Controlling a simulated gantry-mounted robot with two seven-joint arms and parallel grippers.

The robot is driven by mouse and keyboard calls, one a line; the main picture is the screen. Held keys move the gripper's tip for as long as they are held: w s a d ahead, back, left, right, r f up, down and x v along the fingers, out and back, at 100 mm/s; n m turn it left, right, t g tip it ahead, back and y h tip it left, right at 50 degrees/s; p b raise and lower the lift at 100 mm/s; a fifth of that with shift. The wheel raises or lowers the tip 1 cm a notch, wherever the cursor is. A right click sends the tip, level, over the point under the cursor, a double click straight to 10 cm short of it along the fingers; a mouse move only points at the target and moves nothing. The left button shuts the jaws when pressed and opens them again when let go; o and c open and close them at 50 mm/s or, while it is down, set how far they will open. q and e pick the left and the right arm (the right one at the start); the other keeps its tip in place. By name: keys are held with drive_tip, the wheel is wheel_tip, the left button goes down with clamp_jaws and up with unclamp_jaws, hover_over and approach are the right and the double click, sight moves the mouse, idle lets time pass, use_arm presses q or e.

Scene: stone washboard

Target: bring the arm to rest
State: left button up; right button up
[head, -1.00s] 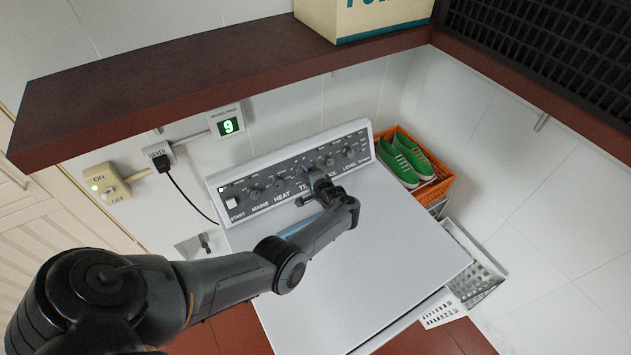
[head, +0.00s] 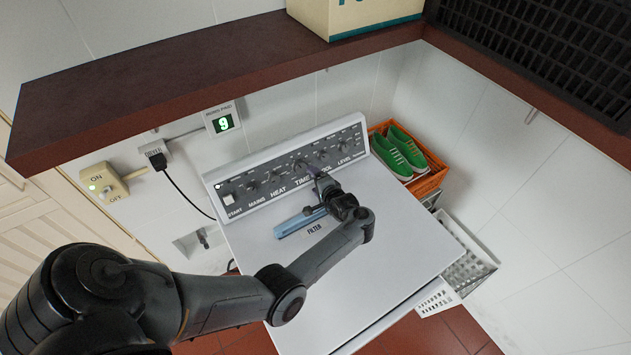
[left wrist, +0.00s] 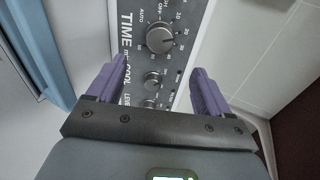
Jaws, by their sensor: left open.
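My left arm reaches in from the left of the head view over a white dryer (head: 400,235). Its left gripper (head: 318,180) is above the dryer top, close to the control panel (head: 290,172). In the left wrist view the two purple fingers of the left gripper (left wrist: 157,90) stand apart with nothing between them. The panel's knobs and lettering (left wrist: 158,60) lie beyond them. A blue bar-like piece (head: 300,222) shows beside the gripper, by the FILTER label; it also shows at upper left in the wrist view (left wrist: 35,45). My right gripper is not in view.
A brown shelf (head: 200,75) with a box (head: 350,15) overhangs the back wall. An orange crate with green shoes (head: 402,150) stands right of the dryer, and a white basket (head: 470,260) is lower right. A switch (head: 103,184) and a 9 display (head: 223,122) are on the wall.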

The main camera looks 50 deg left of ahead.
use_arm(q)
drive_tip(key=s+d+r+t+h+p, duration=0.25)
drive_tip(key=s+d+h, duration=0.2)
drive_tip(key=d, duration=0.45)
drive_tip(key=s+d+r+t+h+p, duration=0.1)
drive_tip(key=s+d+t+h, duration=0.2)
drive_tip(key=d+h, duration=0.45)
drive_tip(key=s+d+r+g, duration=0.2)
drive_tip(key=s+d+r, duration=0.1)
drive_tip(key=s+d, duration=0.3)
drive_tip(key=s+d+r+g+h, duration=0.1)
drive_tip(key=s+d+r, duration=0.3)
drive_tip(key=s+d, duration=0.3)
drive_tip(key=s, duration=0.4)
drive_tip(key=shift+s+d+r+g+p, duration=0.15)
drive_tip(key=shift+d+g+p, duration=0.15)
drive_tip(key=shift+g+p, duration=0.1)
